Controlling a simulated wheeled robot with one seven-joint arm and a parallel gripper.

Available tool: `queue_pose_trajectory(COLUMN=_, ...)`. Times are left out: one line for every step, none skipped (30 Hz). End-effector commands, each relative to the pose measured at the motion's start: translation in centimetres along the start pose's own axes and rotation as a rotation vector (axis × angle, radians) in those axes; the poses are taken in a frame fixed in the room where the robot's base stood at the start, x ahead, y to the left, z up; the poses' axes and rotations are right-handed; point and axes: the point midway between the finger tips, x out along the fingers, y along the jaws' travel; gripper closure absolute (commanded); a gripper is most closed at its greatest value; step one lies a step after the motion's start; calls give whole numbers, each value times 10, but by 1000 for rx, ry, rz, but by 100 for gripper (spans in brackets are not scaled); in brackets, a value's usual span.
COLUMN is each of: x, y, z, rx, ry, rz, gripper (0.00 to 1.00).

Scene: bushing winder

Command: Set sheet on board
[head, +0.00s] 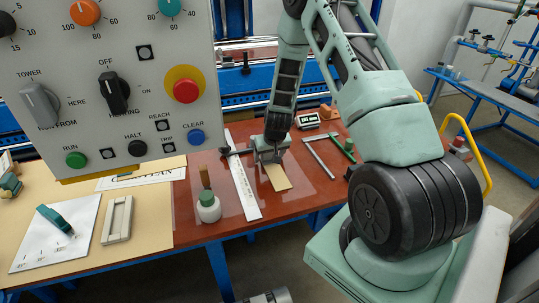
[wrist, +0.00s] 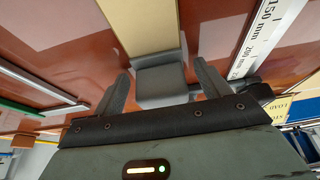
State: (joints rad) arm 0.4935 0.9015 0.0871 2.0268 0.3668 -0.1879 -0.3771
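A narrow tan sheet (head: 277,178) lies on the red-brown table, below and in front of my gripper (head: 270,150). In the wrist view the tan sheet (wrist: 138,24) runs up from a grey block (wrist: 160,82) at its near end. My gripper's fingers (wrist: 162,82) stand on either side of this block, with a slim gap showing on each side. Whether the block is fixed to the sheet cannot be told. A wide tan board (head: 150,220) covers the table's left part, partly hidden behind the control panel.
A white plate (head: 57,232) and a grey frame (head: 117,220) lie on the board. The control panel (head: 110,75) blocks the upper left. A caliper (head: 318,157) lies to the right.

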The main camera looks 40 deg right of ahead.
Motion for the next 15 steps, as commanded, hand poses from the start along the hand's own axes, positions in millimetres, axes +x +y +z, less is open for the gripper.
queue_pose_trajectory(x=0, y=0, z=0, rx=0, ry=0, rz=0, gripper=24)
queue_pose_trajectory(x=0, y=0, z=0, rx=0, ry=0, rz=0, gripper=24)
queue_pose_trajectory(x=0, y=0, z=0, rx=0, ry=0, rz=0, gripper=24)
queue_pose_trajectory(x=0, y=0, z=0, rx=0, ry=0, rz=0, gripper=24)
queue_pose_trajectory(x=-1, y=0, z=0, rx=0, ry=0, rz=0, gripper=24)
queue_pose_trajectory(x=-2, y=0, z=-1, rx=0, ry=0, rz=0, gripper=24)
queue_pose_trajectory(x=-4, y=0, z=-2, rx=0, ry=0, rz=0, gripper=24)
queue_pose_trajectory(x=-5, y=0, z=-2, rx=-1, ry=1, rz=0, gripper=24)
queue_pose_trajectory(x=-7, y=0, z=-2, rx=-1, ry=2, rz=0, gripper=24)
queue_pose_trajectory(x=-10, y=0, z=-2, rx=-1, ry=2, rz=0, gripper=24)
queue_pose_trajectory(x=-13, y=0, z=-2, rx=-1, ry=2, rz=0, gripper=24)
queue_pose_trajectory(x=-18, y=0, z=-2, rx=-1, ry=3, rz=1, gripper=24)
queue_pose_trajectory(x=-23, y=0, z=-2, rx=-1, ry=4, rz=1, gripper=24)
queue_pose_trajectory(x=-27, y=0, z=-2, rx=-1, ry=4, rz=1, gripper=24)
queue_pose_trajectory(x=-34, y=0, z=-1, rx=-1, ry=4, rz=1, gripper=24)
